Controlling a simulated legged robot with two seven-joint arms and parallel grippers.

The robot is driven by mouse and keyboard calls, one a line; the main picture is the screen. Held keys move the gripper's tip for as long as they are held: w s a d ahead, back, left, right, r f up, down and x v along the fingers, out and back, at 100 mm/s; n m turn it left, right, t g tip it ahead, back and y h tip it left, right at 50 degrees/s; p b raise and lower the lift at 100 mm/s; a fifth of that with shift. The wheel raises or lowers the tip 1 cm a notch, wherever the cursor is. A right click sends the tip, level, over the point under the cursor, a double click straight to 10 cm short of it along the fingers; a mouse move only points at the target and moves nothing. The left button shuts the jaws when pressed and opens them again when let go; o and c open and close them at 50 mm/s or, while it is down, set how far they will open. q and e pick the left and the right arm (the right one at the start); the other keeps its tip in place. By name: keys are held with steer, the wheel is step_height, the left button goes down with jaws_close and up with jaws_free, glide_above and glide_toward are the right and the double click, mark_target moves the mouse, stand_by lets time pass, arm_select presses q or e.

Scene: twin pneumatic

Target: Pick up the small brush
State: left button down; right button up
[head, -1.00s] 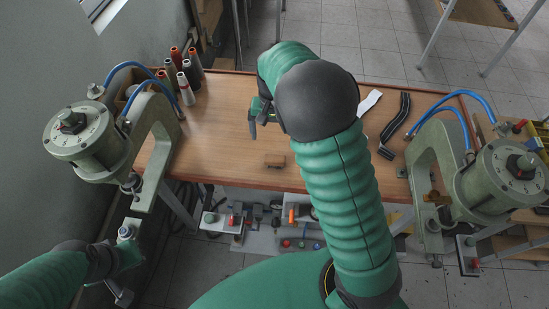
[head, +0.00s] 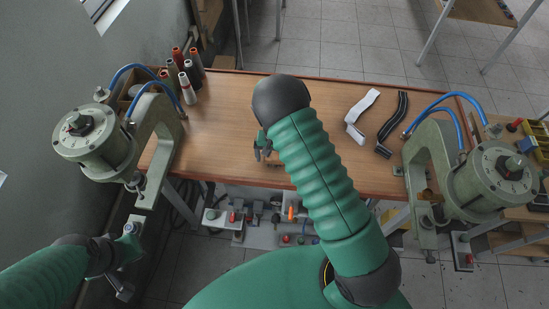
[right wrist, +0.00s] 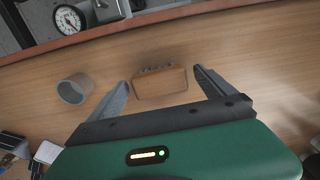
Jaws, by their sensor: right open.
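The small brush shows in the right wrist view as a brown wooden block (right wrist: 160,90) with a dark row of tufts along its far edge. It lies on the wooden table (head: 225,105). My right gripper (right wrist: 160,82) is open, with one finger on each side of the brush and a gap to each. In the head view the right gripper (head: 263,150) is low over the table near its front edge, and the brush is mostly hidden there. My left gripper (head: 120,288) is at the lower left, away from the table; its jaws are unclear.
Green pneumatic presses stand at the left (head: 95,145) and right (head: 490,180). Several thread cones (head: 185,80) stand at the back left. A white strip (head: 360,115) and a black strip (head: 393,125) lie right of my arm. A grey cup-like piece (right wrist: 75,88) is near the left finger.

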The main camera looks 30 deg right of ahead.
mark_target(274, 159)
steer(key=c, duration=1.5)
steer(key=shift+r, duration=0.15)
steer(key=shift+c, duration=0.2)
steer(key=shift+r, duration=0.25)
steer(key=r, duration=0.1)
steer(key=b, duration=0.1)
steer(key=s+r+b, duration=0.1)
steer(key=shift+a+r, duration=0.3)
steer(key=shift+r, duration=0.05)
steer(key=s+a+r+b, duration=0.1)
steer(key=s+a, duration=0.2)
steer(key=s, duration=0.3)
steer(key=s+a+b, duration=0.1)
steer(key=s+a, duration=0.3)
steer(key=s, duration=0.3)
steer(key=shift+a+r+b, duration=0.15)
steer(key=shift+r+b, duration=0.15)
steer(key=shift+r, duration=0.05)
